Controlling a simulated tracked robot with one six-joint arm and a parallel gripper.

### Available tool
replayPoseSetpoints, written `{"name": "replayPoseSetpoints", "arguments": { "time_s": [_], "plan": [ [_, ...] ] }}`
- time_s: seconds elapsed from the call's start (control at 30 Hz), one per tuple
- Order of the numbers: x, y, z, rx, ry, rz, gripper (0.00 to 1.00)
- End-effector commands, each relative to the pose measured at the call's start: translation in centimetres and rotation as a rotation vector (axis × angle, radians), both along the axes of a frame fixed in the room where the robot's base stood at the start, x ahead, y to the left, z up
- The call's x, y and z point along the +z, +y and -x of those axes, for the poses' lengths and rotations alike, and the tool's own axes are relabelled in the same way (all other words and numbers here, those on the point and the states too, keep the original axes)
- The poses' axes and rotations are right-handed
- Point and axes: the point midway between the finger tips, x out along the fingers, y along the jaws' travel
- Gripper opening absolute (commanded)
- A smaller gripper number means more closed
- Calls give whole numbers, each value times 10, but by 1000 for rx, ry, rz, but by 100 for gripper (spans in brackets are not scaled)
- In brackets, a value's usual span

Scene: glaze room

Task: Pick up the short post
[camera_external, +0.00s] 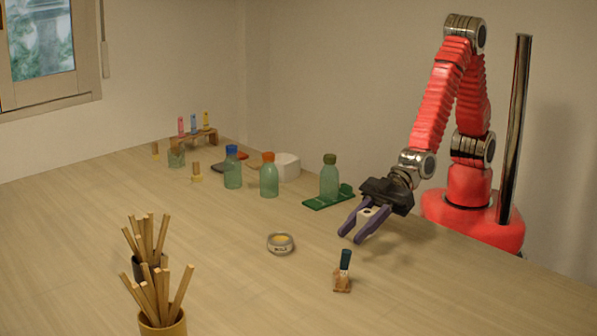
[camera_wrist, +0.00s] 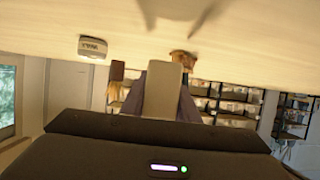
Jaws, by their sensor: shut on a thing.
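My gripper (camera_external: 355,228) is above the table at the right, its purple fingers pointing down to the left. It is shut on a short pale post (camera_external: 369,211), of which only a small part shows between the fingers in the external view. In the wrist view the post (camera_wrist: 163,92) stands out between the purple fingers (camera_wrist: 163,98) as a beige block with a rounded end. The post appears clear of the table.
Two cups of sticks (camera_external: 163,328) are at front left. The table's middle left is clear.

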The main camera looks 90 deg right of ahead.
Motion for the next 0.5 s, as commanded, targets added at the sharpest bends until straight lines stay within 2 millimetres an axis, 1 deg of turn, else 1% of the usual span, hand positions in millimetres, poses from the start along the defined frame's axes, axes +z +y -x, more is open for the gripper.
{"name": "replayPoseSetpoints", "arguments": {
  "time_s": [0.03, 0.23, 0.4, 0.5],
  "plan": [
    [11, 0, 0, -1, -3, -6, 4],
    [41, 0, 0, -2, -2, -4, 4],
    [53, 0, 0, -1, 0, -1, 4],
    [55, 0, 0, -1, 0, -1, 4]
  ]
}}
